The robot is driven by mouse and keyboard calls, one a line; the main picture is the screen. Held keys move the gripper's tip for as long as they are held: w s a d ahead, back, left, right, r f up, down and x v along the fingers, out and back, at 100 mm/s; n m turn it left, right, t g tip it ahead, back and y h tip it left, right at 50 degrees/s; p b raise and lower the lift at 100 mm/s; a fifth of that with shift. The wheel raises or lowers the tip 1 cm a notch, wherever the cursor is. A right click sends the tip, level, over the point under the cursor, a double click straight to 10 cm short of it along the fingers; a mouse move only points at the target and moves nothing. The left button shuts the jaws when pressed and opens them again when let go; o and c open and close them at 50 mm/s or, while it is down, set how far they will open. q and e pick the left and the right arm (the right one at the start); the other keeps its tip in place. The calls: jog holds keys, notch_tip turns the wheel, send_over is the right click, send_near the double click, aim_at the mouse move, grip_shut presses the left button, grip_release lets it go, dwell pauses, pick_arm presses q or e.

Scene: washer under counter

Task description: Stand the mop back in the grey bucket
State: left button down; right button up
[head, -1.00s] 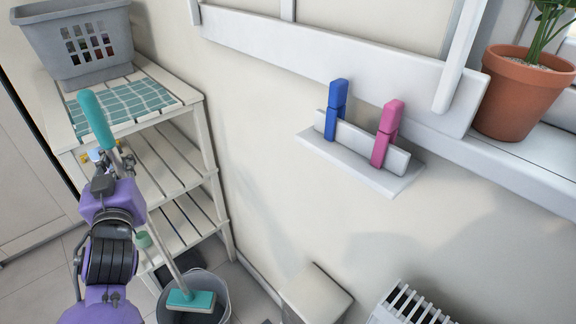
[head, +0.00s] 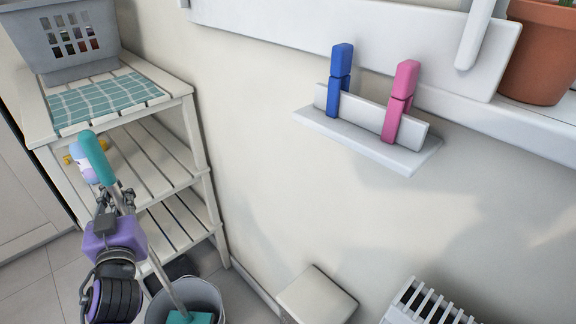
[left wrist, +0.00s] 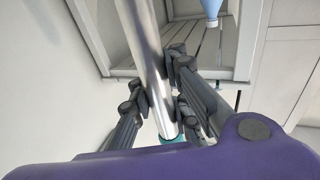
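The mop has a teal grip (head: 98,158), a thin grey shaft (head: 166,280) and a teal head (head: 190,318). It leans, with its top to the left. The grey bucket (head: 216,294) stands on the floor at the bottom of the head view. The mop head shows within the bucket's rim; the picture edge cuts both off, so I cannot tell whether it touches the bottom. My left gripper (head: 122,202) is shut on the shaft just below the teal grip. In the left wrist view its fingers (left wrist: 160,82) press the shaft (left wrist: 143,45) from both sides. My right gripper is not in view.
A white slatted shelf (head: 150,160) stands behind the mop, with a grey basket (head: 70,40), a checked cloth (head: 105,98) and a bottle (head: 82,160). A white box (head: 316,296) and radiator (head: 430,305) are right of the bucket. A wall ledge holds blue and pink pegs (head: 400,105).

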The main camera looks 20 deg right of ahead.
pick_arm(q)
notch_tip(320, 180, down, 3)
jog(key=shift+f+b, duration=0.2)
jog(key=shift+b, duration=0.35)
jog(key=shift+f, duration=0.15)
jog(key=c, duration=2.3)
grip_release()
jog(key=shift+f, duration=0.15)
jog(key=o, duration=0.6)
jog(key=shift+o, duration=0.2)
